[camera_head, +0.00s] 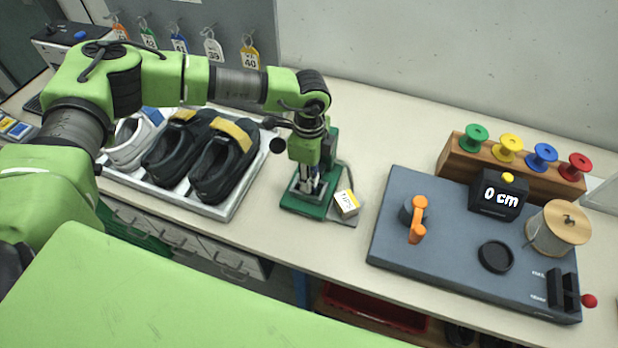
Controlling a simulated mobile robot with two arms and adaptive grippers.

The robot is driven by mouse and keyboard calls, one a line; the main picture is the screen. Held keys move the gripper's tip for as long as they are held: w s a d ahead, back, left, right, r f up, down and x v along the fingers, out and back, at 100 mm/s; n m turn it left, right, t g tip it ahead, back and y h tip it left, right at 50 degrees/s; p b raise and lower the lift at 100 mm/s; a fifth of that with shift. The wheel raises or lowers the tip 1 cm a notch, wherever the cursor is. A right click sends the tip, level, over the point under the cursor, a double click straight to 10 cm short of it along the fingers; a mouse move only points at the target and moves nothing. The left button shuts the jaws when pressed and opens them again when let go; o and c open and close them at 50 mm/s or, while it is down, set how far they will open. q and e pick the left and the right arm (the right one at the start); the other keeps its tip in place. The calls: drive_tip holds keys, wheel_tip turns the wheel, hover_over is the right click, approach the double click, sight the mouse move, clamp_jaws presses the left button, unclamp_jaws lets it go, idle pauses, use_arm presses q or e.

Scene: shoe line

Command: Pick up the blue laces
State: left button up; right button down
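A blue spool (541,156) stands in a wooden rack (455,160) at the right back of the bench, between a yellow spool (508,147) and a red spool (574,166). It is the blue lace-like item I can make out; loose blue laces do not show. My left arm reaches in from the left, and its wrist hangs over a green bench press (330,150), well left of the rack. The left gripper's fingers are hard to tell apart from the press, so their opening is unclear. My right gripper is out of view.
A green spool (474,137) is also in the rack. In front stands a grey board (440,265) with an orange handle (417,220), a "0 cm" counter (500,196) and a wooden reel (557,229). A shoe tray (225,212) and small box (346,203) lie left.

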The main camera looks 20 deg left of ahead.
use_arm(q)
clamp_jaws()
drive_tip(key=shift+r, duration=0.1)
